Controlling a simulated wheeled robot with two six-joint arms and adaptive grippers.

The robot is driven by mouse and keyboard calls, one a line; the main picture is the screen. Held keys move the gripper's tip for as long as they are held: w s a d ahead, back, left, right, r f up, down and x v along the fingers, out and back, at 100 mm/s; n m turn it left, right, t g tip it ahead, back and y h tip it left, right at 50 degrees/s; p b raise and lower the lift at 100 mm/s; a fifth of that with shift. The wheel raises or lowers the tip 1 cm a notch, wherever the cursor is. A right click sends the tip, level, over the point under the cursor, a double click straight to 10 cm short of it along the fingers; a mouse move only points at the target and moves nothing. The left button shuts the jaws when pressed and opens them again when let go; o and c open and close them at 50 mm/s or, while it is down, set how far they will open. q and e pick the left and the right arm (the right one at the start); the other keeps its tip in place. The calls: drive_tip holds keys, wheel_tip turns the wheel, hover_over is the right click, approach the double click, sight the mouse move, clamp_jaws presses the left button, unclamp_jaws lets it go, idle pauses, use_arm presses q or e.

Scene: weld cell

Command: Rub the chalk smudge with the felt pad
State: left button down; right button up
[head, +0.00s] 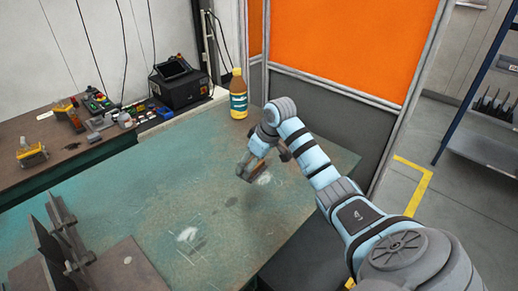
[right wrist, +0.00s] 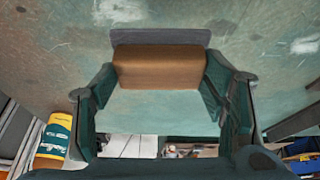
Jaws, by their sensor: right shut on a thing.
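My right gripper (head: 256,166) is over the far right part of the green table. It is shut on the felt pad (head: 257,170), a brown block with a grey felt layer. In the right wrist view the pad (right wrist: 160,68) sits between the fingers of the right gripper (right wrist: 160,80). Whether the felt touches the table I cannot tell. One whitish smudge (head: 264,179) lies right beside the pad, and another (head: 187,235) lies nearer the front. Two pale smudges also show in the right wrist view, one at the top (right wrist: 120,10) and one at the right (right wrist: 305,45). My left gripper is out of view.
A yellow bottle (head: 238,95) stands at the table's (head: 130,180) back edge. Dark metal plates (head: 60,235) stand at the front left. A side bench (head: 70,140) holds tools and a black box (head: 180,88). The middle of the table is clear.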

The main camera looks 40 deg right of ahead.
sight(260, 169)
drive_tip(key=shift+d+r+m, duration=0.35)
drive_tip(key=shift+d+m, duration=0.15)
drive_tip(key=shift+d, duration=0.35)
drive_tip(key=shift+w+d+f, duration=0.1)
drive_tip(key=shift+d+f, duration=0.05)
wheel_tip(260, 169, down, 6)
drive_tip(key=b, duration=0.7)
drive_tip(key=shift+b, duration=0.3)
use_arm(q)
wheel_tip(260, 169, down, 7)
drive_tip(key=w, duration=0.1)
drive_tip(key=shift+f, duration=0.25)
use_arm(e)
drive_tip(key=shift+f, duration=0.85)
